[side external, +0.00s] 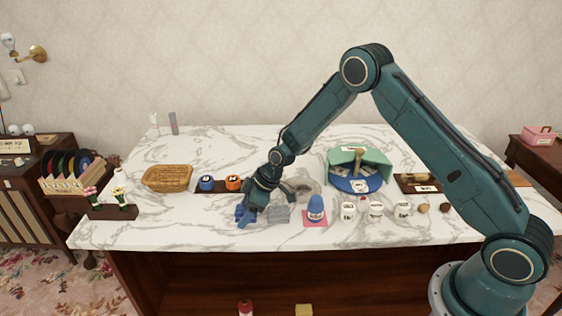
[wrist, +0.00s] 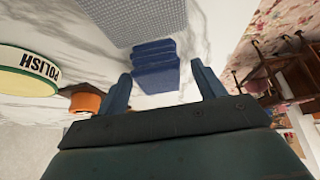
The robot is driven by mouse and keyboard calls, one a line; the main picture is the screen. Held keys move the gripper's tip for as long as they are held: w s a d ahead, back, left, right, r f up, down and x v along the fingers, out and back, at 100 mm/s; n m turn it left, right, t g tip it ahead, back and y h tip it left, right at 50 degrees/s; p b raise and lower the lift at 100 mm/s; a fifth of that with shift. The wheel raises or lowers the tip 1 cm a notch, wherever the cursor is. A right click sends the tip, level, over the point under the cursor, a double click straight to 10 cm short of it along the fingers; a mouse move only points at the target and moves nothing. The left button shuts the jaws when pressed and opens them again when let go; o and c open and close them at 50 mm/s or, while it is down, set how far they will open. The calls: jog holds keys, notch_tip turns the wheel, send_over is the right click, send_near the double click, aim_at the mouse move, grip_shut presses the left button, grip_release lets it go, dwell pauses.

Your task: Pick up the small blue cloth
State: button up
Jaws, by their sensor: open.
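The small blue cloth (wrist: 155,66) looks like a folded, layered stack on the marble counter in the wrist view. My gripper (wrist: 160,78) is open, with one finger on each side of the picture and the cloth just ahead, between the tips. No finger clearly touches the cloth. In the side external view my gripper (side external: 247,214) is low over the front left of the counter. Blue shows around its fingertips there, and I cannot separate cloth from fingers. A grey textured cloth or pad (wrist: 140,20) lies right beyond the blue cloth.
The polish tin (wrist: 28,70) and an orange item (wrist: 86,101) are left in the wrist view. A wicker basket (side external: 167,178) sits left. The counter's front edge is close.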

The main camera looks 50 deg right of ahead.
aim_at(246, 209)
jog(key=c, duration=1.1)
jog(key=shift+r, duration=0.1)
notch_tip(246, 209, up, 20)
jog(key=shift+f, duration=0.1)
dwell(0.3)
dwell(0.4)
